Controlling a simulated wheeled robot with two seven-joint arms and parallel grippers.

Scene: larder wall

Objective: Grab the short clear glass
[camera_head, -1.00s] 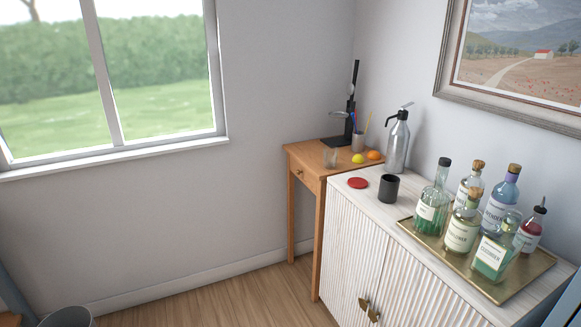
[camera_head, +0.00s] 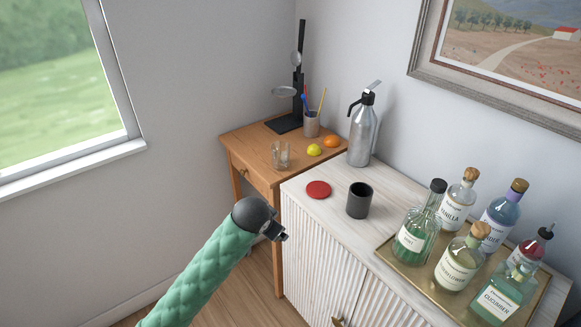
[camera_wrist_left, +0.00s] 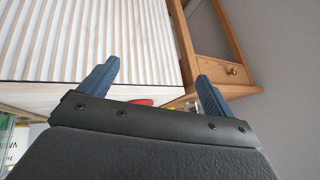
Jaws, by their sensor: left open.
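The short clear glass (camera_head: 281,155) stands upright on the small wooden side table (camera_head: 243,147), near its front edge. My left gripper (camera_head: 281,237) is in front of and below the tabletop, by the left end of the white cabinet, clear of the glass. In the left wrist view its two blue fingers (camera_wrist_left: 157,85) are spread apart with nothing between them. I cannot make out the glass clearly in that view. My right gripper is not in view.
On the side table are a lemon (camera_head: 314,150), an orange (camera_head: 332,141), a pen cup (camera_head: 311,125) and a black stand (camera_head: 284,124). The white cabinet (camera_head: 318,218) holds a red disc (camera_head: 318,189), black cup (camera_head: 359,201), silver siphon (camera_head: 361,135) and bottles on a brass tray (camera_head: 401,272).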

